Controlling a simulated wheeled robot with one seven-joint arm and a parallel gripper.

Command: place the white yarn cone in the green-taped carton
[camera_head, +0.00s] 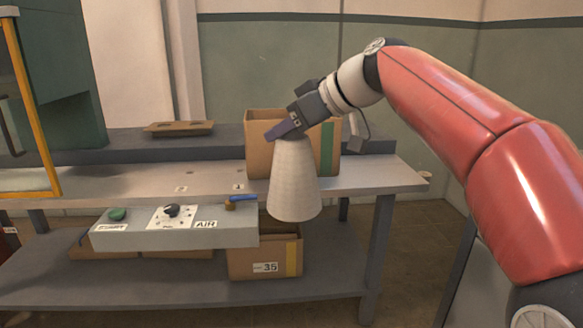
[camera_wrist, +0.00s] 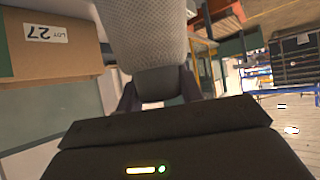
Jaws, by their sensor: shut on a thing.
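The white yarn cone (camera_head: 295,182) hangs upright, wide end down, beneath my gripper (camera_head: 286,128). My gripper is shut on its narrow top. In the wrist view the cone (camera_wrist: 147,35) fills the top middle, between the fingers (camera_wrist: 158,88). The green-taped carton (camera_head: 260,150) stands on the bench behind the cone in the head view, with its green strip (camera_head: 327,148) at the right of its front. The cone hides part of its front and appears outside it.
A control box (camera_head: 175,232) with knobs and an AIR label projects from the bench (camera_head: 375,176). A yellow-taped carton (camera_head: 250,262) marked 35 sits on the lower shelf. A small brown tray (camera_head: 178,128) lies at the back left. The bench right of the green-taped carton is clear.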

